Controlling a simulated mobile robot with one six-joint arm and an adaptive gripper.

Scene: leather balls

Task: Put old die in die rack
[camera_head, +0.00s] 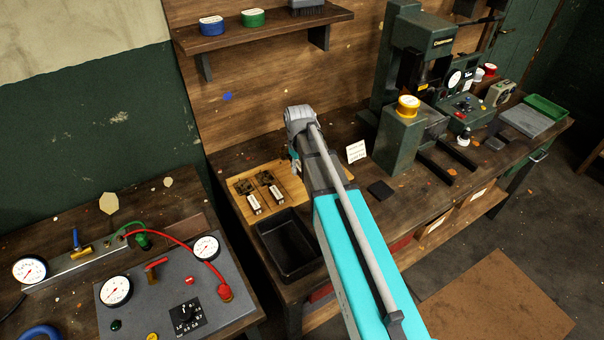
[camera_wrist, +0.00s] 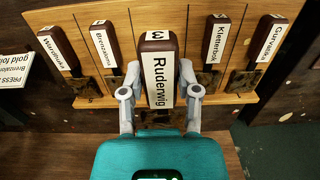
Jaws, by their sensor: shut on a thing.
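The held die (camera_wrist: 159,75) has a brown handle and a white label reading "Ruderwig" with a 3 on its end. My gripper (camera_wrist: 162,88) is shut on it, one finger on each side. It is over the wooden die rack (camera_wrist: 72,22), in line with the middle place. I cannot tell whether the die touches the rack. Labelled dies stand on both sides, including Brenzalone (camera_wrist: 104,45) and Kletterbok (camera_wrist: 214,48). In the head view, the rack (camera_head: 293,186) shows two dies at its left; my arm hides the gripper and held die.
A black tray (camera_head: 289,248) lies in front of the rack. A white card (camera_head: 356,151) and a green press (camera_head: 400,140) stand to the right on the bench. A gauge panel (camera_head: 172,285) is at the lower left. A shelf (camera_head: 265,30) hangs above.

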